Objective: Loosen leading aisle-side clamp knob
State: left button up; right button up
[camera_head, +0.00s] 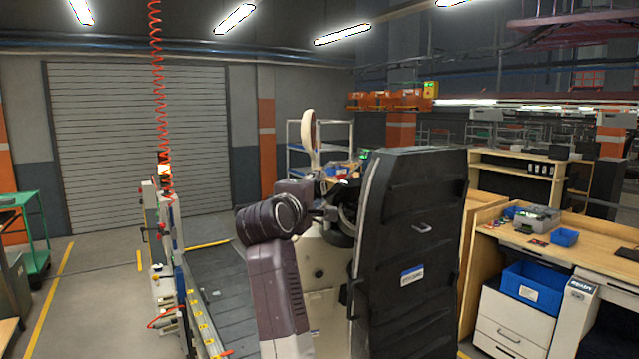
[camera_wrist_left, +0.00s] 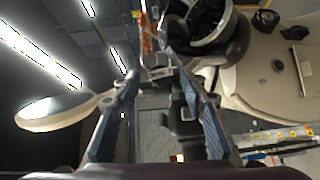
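My left gripper (camera_head: 326,203) is at the end of the arm in the middle of the head view, small and partly lost against dark parts. In the left wrist view its two blue-grey fingers (camera_wrist_left: 155,75) are apart, with nothing clearly held between them. A cream-white body (camera_head: 322,262) stands on the conveyor (camera_head: 220,290) behind my arm. In the left wrist view the white body (camera_wrist_left: 262,85) carries a small dark round piece (camera_wrist_left: 278,65); I cannot tell if it is the clamp knob. My right gripper is not in view.
A tall black panel (camera_head: 412,250) stands right of my left arm. A pale oval piece on a stalk (camera_head: 309,140) rises above the gripper. A yellow-marked rail (camera_head: 200,322) edges the conveyor. A workbench with a blue bin (camera_head: 533,285) is at right. A red coiled hose (camera_head: 157,90) hangs at left.

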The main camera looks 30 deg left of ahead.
pick_arm(q)
jog(key=shift+w+d, duration=0.1)
jog(key=shift+w, duration=0.3)
jog(key=shift+f, duration=0.1)
jog(key=shift+a, duration=0.25)
jog(key=c, duration=0.3)
jog(key=shift+d, duration=0.1)
grip_shut()
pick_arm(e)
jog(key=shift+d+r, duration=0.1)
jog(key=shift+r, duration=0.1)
